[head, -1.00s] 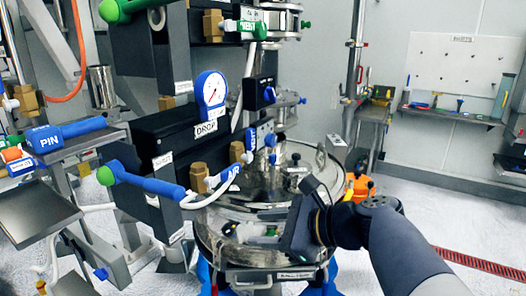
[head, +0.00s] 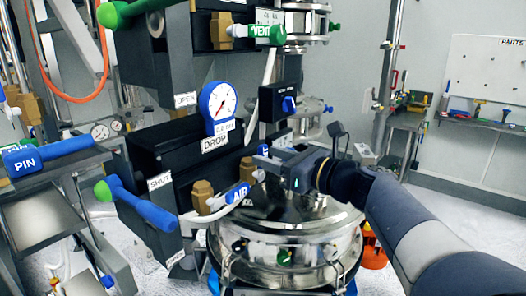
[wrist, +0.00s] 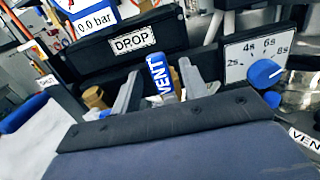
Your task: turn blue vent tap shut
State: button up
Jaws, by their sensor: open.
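The blue vent tap (wrist: 160,76) has a blue handle with a white VENT label. In the wrist view it stands between the two grey fingers of my gripper (wrist: 161,68), with a finger on either side. I cannot tell whether either finger touches it. My gripper (head: 264,160) is open. In the head view it reaches in from the right, below the timer box, and mostly hides the vent tap.
The blue AIR tap (head: 238,194) is just below left of my gripper. The black timer box (head: 280,104) with a blue knob is above it. The gauge (head: 218,103) and DROP box are at left. A green VENT tap (head: 262,31) is higher. The steel sieve vessel (head: 275,240) is below.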

jog(key=shift+x, duration=1.35)
jog(key=shift+c, duration=0.2)
grip_shut()
